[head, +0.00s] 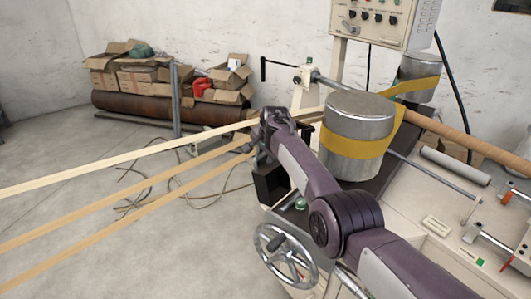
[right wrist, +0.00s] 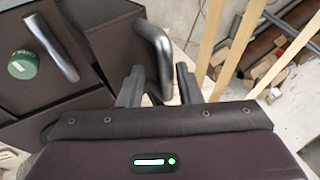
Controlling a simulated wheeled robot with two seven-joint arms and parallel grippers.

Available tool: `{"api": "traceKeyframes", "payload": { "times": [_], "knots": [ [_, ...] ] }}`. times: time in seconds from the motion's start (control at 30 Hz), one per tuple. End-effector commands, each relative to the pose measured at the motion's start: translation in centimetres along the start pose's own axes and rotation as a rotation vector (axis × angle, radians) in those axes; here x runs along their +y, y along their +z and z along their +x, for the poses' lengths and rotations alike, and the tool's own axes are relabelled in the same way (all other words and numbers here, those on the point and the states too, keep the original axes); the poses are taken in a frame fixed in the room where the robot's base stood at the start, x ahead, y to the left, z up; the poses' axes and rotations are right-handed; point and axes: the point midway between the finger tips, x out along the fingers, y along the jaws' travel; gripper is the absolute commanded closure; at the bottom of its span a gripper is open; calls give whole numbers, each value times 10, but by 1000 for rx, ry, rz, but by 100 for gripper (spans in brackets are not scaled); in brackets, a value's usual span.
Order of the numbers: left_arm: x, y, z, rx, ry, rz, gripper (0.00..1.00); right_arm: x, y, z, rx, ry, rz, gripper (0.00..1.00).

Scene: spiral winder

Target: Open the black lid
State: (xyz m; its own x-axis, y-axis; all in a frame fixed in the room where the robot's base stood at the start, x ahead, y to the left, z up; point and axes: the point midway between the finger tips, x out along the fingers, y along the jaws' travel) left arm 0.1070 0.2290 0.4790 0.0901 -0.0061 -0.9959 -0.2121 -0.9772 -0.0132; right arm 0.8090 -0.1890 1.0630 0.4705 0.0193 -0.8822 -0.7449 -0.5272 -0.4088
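The black lid (right wrist: 105,50) shows as a dark brown-black panel at the left of the right wrist view. A bent grey metal handle (right wrist: 153,40) stands at its right edge. My right gripper (right wrist: 160,88) is open, with the end of this handle between its two fingers and small gaps beside it. In the head view my right gripper (head: 256,146) is beside the machine, above a black box (head: 269,188). My arm hides most of the lid there. My left gripper is not in view.
Several tan strips (head: 120,160) run from the left to the machine close by my right gripper. A metal drum with a yellow band (head: 358,112) stands just right of my arm. A handwheel (head: 284,254) is below. Boxes (head: 165,78) stand by the wall.

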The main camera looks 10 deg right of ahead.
Motion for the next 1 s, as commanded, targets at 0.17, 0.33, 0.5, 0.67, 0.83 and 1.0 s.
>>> {"api": "traceKeyframes", "payload": {
  "times": [0.17,0.33,0.5,0.67,0.83,1.0],
  "knots": [
    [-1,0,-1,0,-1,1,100,0,-1,-7,2,2,0,67],
    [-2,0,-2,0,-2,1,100,0,0,-24,1,0,1,67],
    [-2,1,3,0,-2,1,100,0,0,-46,2,-1,-1,67],
    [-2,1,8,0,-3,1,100,0,0,-65,3,-2,0,67],
    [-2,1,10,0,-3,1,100,0,1,-76,1,0,-2,67],
    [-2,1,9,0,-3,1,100,0,1,-78,0,0,-2,67]
  ]
}}
